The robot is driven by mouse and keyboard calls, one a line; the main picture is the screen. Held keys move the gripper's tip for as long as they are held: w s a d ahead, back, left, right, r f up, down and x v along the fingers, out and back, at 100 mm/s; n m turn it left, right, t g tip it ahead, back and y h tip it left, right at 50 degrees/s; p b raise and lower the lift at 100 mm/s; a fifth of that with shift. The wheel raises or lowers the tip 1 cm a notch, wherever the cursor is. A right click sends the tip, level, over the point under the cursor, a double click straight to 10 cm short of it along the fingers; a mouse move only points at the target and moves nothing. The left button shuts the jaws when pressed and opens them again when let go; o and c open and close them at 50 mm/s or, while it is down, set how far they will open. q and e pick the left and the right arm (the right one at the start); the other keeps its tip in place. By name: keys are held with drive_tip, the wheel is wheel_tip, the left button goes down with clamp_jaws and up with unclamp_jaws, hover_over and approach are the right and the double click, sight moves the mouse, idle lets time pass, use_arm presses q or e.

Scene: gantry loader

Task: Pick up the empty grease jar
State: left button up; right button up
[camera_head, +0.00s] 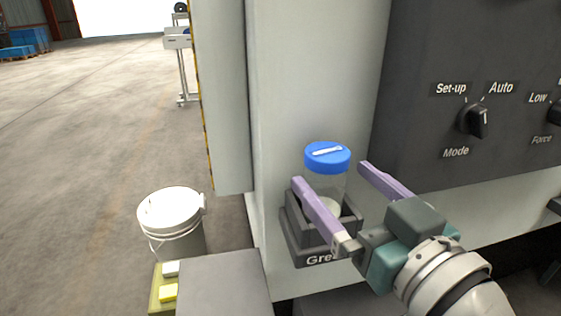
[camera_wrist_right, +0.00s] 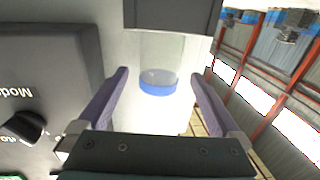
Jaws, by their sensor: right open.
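The grease jar (camera_head: 327,158) is a clear jar with a blue lid and a small white mark on top. It stands upright in a dark holder (camera_head: 305,252) labelled "Gre…" on the machine's pale wall; the rest of the label is hidden. My right gripper (camera_head: 328,175) is open, its two purple fingers on either side of the jar with gaps. In the right wrist view the jar (camera_wrist_right: 159,70) appears upside down between the open fingers (camera_wrist_right: 162,75), clear and seemingly empty. My left gripper is not in view.
A dark control panel (camera_head: 440,110) with Mode and Force knobs is right of the jar. A white bucket (camera_head: 172,210) stands on the floor at left. A grey box top (camera_head: 225,285) and a yellow-edged tray (camera_head: 158,300) are below.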

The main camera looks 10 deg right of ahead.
drive_tip(key=w, duration=0.4)
drive_tip(key=shift+a, duration=0.35)
drive_tip(key=c, duration=1.4)
